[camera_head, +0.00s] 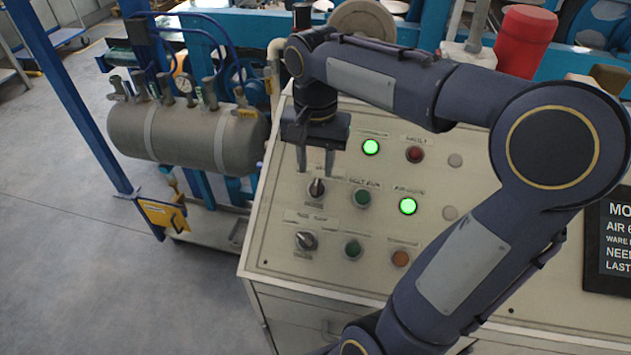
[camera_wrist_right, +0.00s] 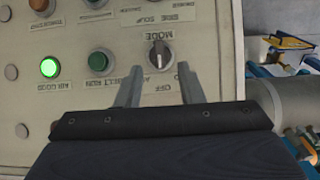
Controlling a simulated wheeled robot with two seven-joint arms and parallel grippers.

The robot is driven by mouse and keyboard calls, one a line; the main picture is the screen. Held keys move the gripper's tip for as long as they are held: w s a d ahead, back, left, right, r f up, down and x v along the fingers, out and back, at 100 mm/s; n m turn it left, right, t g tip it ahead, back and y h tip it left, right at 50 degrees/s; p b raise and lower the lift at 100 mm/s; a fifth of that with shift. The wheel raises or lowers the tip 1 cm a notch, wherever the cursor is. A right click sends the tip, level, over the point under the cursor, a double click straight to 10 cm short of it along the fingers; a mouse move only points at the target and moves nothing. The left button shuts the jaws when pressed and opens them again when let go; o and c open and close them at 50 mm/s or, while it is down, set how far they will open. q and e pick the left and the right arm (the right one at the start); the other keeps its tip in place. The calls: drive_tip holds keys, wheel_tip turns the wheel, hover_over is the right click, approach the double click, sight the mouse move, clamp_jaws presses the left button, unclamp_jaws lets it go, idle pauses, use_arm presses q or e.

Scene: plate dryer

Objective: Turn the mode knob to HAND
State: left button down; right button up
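The mode knob (camera_head: 317,188) is a small dark selector with a pale grip bar on the sloping cream panel, with a MODE label below it. It also shows in the right wrist view (camera_wrist_right: 159,56), upside down, with MODE and OFF lettering on either side. Its bar stands near upright there; I cannot tell its exact setting. My right gripper (camera_head: 316,170) is open and points down at the knob. In the wrist view its fingertips (camera_wrist_right: 158,70) lie to either side of the knob, apart from it. Contact is not visible. My left gripper is out of view.
A second selector knob (camera_head: 306,241) sits below. Green buttons (camera_head: 361,197), lit green lamps (camera_head: 371,147) and an orange button (camera_head: 400,258) are close by on the panel. A grey tank (camera_head: 190,135) with valves stands at the left. A dark screen (camera_head: 612,245) is at the right.

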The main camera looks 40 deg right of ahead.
sight(316, 184)
wheel_tip(316, 184, down, 5)
drive_tip(key=shift+f, duration=0.15)
drive_tip(key=c, duration=0.6)
